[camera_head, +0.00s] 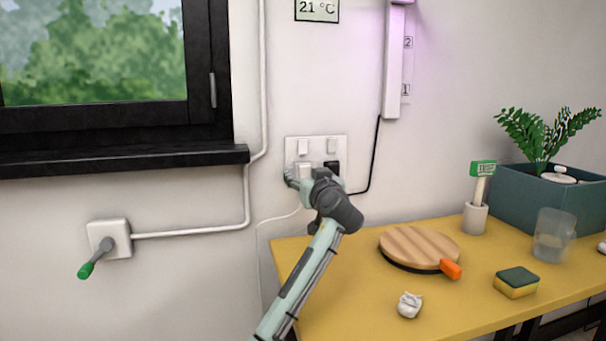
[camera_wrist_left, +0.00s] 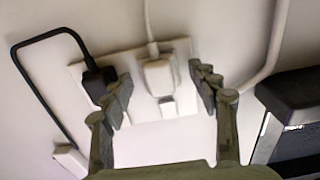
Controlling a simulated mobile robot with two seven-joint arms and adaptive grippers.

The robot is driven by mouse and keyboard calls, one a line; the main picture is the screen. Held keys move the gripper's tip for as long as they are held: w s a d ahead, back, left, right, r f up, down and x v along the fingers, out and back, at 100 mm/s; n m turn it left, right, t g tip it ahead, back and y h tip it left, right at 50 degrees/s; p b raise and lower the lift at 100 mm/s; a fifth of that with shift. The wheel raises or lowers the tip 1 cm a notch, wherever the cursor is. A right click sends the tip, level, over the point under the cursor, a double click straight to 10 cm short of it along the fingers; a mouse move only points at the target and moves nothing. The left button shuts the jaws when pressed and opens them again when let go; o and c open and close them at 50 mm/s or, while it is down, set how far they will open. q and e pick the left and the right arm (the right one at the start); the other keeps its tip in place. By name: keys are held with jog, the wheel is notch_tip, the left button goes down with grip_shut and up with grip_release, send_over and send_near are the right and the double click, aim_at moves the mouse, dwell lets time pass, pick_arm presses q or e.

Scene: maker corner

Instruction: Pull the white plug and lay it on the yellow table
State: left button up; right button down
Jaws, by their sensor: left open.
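The white plug (camera_head: 304,169) sits in the lower left of the white socket plate (camera_head: 318,144) on the wall. In the left wrist view the white plug (camera_wrist_left: 158,76) is between the two fingers of my left gripper (camera_wrist_left: 163,84), with gaps on both sides. The gripper is open. In the head view my left gripper (camera_head: 304,180) is at the plate and partly covers its lower part. A black plug (camera_wrist_left: 97,84) is beside the white one, with one finger overlapping it in the wrist view; contact cannot be told. The yellow table (camera_head: 350,300) is below, to the right. My right gripper is not in view.
On the table are a round wooden board (camera_head: 418,246), an orange-handled object (camera_head: 450,269), a crumpled white piece (camera_head: 409,305), a sponge (camera_head: 516,283), a clear cup (camera_head: 553,236) and a planter (camera_head: 520,200). The table's front left is bare. A green-handled lever (camera_head: 86,270) sticks out from the wall.

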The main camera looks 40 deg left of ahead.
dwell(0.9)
pick_arm(q)
grip_shut()
jog(key=shift+d, duration=0.15)
jog(key=shift+b+v, duration=0.3)
jog(key=shift+v, duration=2.6)
jog(key=shift+s, duration=0.1)
